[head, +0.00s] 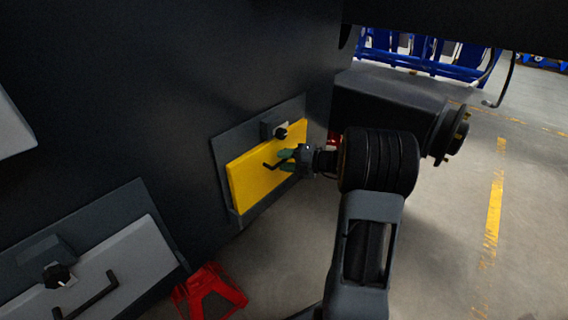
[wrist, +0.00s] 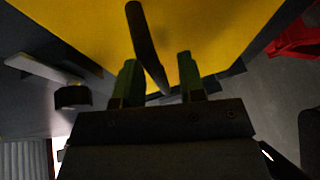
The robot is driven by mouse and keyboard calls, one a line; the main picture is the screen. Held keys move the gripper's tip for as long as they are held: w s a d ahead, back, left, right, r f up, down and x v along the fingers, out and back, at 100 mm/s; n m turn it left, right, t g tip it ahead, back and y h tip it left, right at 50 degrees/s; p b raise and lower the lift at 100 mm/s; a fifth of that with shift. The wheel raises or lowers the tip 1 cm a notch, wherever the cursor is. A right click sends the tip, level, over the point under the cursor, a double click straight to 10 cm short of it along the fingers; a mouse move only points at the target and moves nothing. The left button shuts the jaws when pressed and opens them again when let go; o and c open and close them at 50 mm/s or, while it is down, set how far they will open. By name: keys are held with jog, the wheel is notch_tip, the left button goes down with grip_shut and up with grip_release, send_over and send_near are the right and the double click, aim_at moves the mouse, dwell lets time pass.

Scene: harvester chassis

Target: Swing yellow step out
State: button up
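The yellow step (head: 249,182) is a flat panel folded up against a grey backing plate on the dark chassis wall. A black bar handle (head: 271,166) stands out from its face. A black knob (head: 281,133) sits on a bracket at its top edge. My gripper (head: 287,160) is in front of the step, close to the handle. In the wrist view the yellow step (wrist: 85,30) fills the top, and the handle (wrist: 146,45) runs between the two green fingertips of my gripper (wrist: 158,75). The fingers are apart, with gaps on both sides of the handle.
A grey panel (head: 105,275) with its own knob (head: 57,275) and handle is at lower left. A red stand (head: 209,290) is on the floor below. A dark axle housing with a hub (head: 452,132) juts out right of my arm. Open floor lies farther right.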

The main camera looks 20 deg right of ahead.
jog(key=shift+a, duration=0.1)
grip_shut()
dwell(0.3)
jog(key=shift+a, duration=0.1)
jog(key=shift+f, duration=0.1)
